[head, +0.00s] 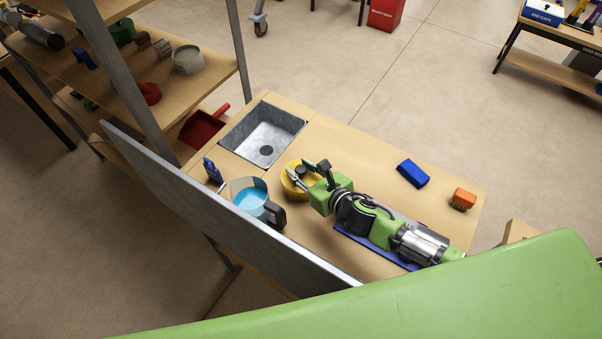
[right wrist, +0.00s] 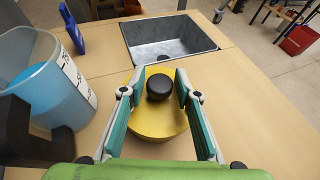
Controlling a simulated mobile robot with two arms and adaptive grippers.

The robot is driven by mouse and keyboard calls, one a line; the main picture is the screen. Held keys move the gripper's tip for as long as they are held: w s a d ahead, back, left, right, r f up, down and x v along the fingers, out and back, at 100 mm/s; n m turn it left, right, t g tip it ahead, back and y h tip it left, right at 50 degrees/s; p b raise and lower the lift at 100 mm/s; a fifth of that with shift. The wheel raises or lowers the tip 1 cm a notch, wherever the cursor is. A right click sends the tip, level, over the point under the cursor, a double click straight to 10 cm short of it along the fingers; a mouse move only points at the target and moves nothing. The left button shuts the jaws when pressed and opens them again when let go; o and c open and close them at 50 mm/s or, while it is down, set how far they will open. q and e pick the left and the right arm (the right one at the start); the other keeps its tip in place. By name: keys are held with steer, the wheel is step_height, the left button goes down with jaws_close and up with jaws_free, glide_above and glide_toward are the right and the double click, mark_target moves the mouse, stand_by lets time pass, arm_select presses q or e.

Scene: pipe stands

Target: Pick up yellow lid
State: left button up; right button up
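The yellow lid (head: 289,189) is round with a black knob and lies on the wooden workbench (head: 340,150). The lid also shows in the right wrist view (right wrist: 157,125), with its black knob (right wrist: 159,87) on top. My right gripper (head: 304,169) is over the lid, and its arm partly hides the lid in the head view. In the right wrist view the teal fingers (right wrist: 159,84) are open on either side of the knob, with a gap to each side. My left gripper is not in view.
A measuring jug of blue liquid (head: 250,198) stands left of the lid, near a grey panel (head: 190,180). A metal sink (head: 262,135) lies behind. A blue sponge-like block (head: 413,174) and an orange brush (head: 463,198) lie to the right. Shelves (head: 120,70) stand at left.

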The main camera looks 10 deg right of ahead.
jaws_close()
steer(key=shift+r, duration=0.1)
